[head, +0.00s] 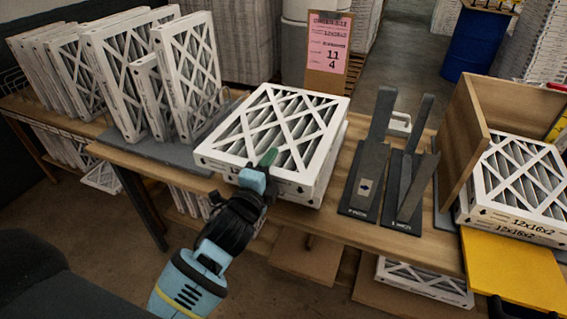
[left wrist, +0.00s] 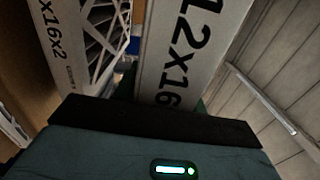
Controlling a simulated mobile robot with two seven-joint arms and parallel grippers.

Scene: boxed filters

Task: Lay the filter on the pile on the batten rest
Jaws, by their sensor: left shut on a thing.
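The white-framed pleated filter (head: 282,112) lies flat or nearly so over the pile (head: 318,187) at the middle of the bench. My left gripper (head: 266,163) is shut on its front edge. In the left wrist view the held filter's printed edge (left wrist: 190,45) rises from the jaws. A second filter, marked "x16x2" (left wrist: 55,35), is beside it there, with a wedge of lattice face showing between them, so the held filter is apart from it near the jaws. The batten rest is hidden in the head view. My right gripper is not in view.
Several filters stand upright on a grey mat (head: 165,150) at left. A pink card (head: 328,45) stands behind the pile. Dark angled stands (head: 372,165) are close on its right. Further right are a wooden panel (head: 462,135), stacked filters (head: 520,180) and a yellow board (head: 512,268).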

